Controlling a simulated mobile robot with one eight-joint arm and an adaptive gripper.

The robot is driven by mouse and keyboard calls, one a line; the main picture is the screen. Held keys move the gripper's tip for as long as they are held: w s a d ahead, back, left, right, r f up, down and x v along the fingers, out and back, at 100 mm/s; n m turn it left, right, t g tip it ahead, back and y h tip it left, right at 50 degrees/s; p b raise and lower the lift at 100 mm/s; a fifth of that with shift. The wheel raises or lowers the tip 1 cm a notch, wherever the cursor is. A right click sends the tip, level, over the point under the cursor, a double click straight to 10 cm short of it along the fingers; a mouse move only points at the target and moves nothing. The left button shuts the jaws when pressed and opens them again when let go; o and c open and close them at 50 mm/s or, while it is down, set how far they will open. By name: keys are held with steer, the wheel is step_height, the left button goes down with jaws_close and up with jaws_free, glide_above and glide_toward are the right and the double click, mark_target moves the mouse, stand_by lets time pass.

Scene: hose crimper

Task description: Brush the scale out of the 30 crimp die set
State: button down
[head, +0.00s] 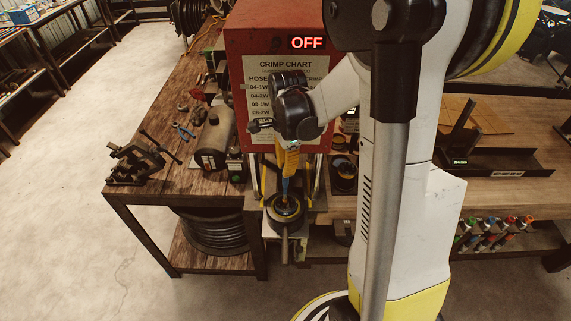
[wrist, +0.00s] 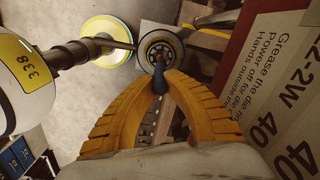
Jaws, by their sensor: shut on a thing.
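The red hose crimper (head: 275,45) shows "OFF" on its display and carries a crimp chart on its front. A dark round die set (head: 271,211) with a pale ring sits on a small stand below the chart; it also shows in the wrist view (wrist: 148,42). My gripper (head: 286,174) points down over it, its orange fingers closed on a blue-handled brush (head: 285,188). In the wrist view the brush (wrist: 160,82) reaches from the fingertips to the die set's centre. Its bristles are hidden, so I cannot tell whether they touch. The die set's number is not readable.
A dark cylinder (head: 215,140), blue pliers (head: 184,132) and a black vise-like tool (head: 140,160) lie on the wooden bench left of the crimper. A bar (head: 285,246) sticks out in front of the die set. More dark dies (head: 345,172) stand close on the right. Floor in front is clear.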

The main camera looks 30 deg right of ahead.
step_height(320, 180, down, 2)
steer(key=shift+w+f+b, duration=0.1)
steer(key=shift+f+b, duration=0.1)
steer(key=shift+b, duration=0.35)
steer(key=shift+s+a+r, duration=0.1)
steer(key=shift+s, duration=0.4)
steer(key=shift+s+d, duration=0.1)
steer(key=shift+d, duration=0.1)
